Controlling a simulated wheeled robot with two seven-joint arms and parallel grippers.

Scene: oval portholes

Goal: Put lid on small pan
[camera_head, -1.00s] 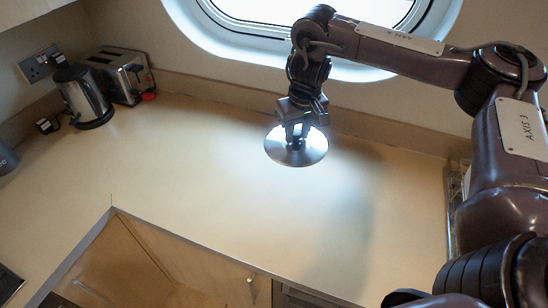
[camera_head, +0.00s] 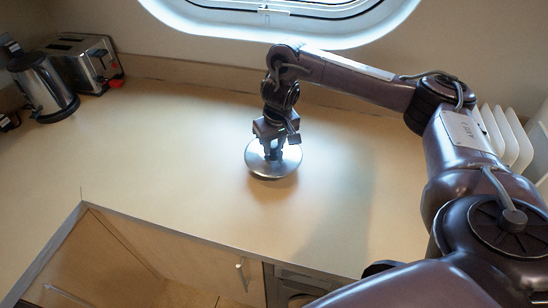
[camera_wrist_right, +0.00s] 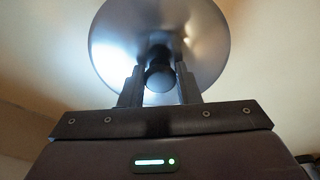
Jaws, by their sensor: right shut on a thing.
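The lid (camera_head: 272,168) is a round, shiny metal disc with a dark knob. My right gripper (camera_head: 273,150) is shut on the lid's knob and holds the lid over the counter near the back wall. A soft shadow shows under it; I cannot tell how far above the counter it is. In the right wrist view, the knob (camera_wrist_right: 159,76) sits between the two fingers (camera_wrist_right: 159,84), with the lid's disc (camera_wrist_right: 125,35) spread beyond it. No small pan shows in either view. My left gripper is not in view.
The wooden counter (camera_head: 160,165) is bare around the lid. A kettle (camera_head: 42,88) and a toaster (camera_head: 85,62) stand at the back left. White upright plates (camera_head: 505,135) stand at the right behind my arm. The counter's front edge (camera_head: 160,232) drops to cupboards below.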

